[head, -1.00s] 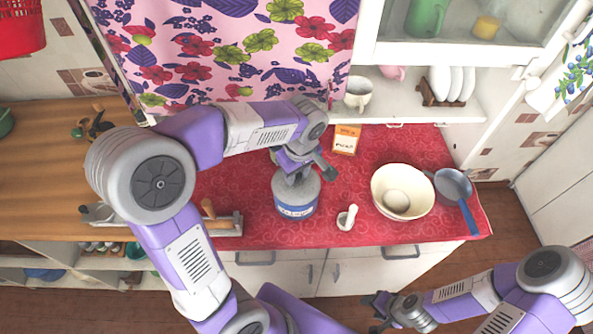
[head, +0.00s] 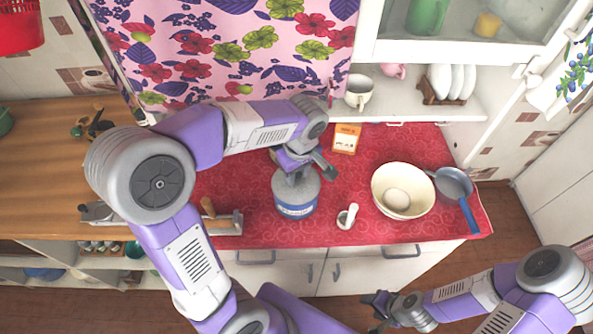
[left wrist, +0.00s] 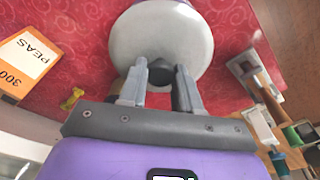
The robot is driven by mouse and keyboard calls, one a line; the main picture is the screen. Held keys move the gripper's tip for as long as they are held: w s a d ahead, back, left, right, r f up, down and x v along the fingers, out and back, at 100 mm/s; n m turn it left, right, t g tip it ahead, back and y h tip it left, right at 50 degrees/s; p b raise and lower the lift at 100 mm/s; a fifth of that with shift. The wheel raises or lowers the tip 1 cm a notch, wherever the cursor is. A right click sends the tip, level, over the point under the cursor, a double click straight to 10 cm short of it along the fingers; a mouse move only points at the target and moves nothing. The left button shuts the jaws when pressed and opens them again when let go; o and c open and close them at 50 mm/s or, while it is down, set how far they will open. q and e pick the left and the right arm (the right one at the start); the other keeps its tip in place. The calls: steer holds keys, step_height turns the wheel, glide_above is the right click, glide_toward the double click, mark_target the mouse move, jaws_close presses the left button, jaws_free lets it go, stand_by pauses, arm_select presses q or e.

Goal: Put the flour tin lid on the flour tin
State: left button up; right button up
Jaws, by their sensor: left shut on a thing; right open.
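The flour tin (head: 296,209) is a blue tin with a white label, upright on the red oilcloth near the counter's front edge. The grey round flour tin lid (head: 310,187) sits over the tin's top, level as far as I can see. The lid also shows in the left wrist view (left wrist: 161,22) as a pale disc with a dark knob (left wrist: 174,76). My left gripper (head: 293,176) is above the lid, its fingers shut on the knob. The seam between lid and tin is too small to judge. My right gripper (head: 378,306) is open and empty, low in front of the counter.
A cream bowl (head: 389,206), a blue-grey saucepan (head: 454,184) and a small white mortar with pestle (head: 347,216) stand right of the tin. An orange peas box (head: 346,139) is behind. A grater-like tool (head: 226,226) lies left.

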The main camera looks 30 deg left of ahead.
arm_select(q)
steer(key=shift+f, duration=0.15)
steer(key=o, duration=1.1)
steer(key=shift+r+p, duration=2.3)
steer(key=shift+r, duration=0.8)
steer(key=shift+f, duration=0.15)
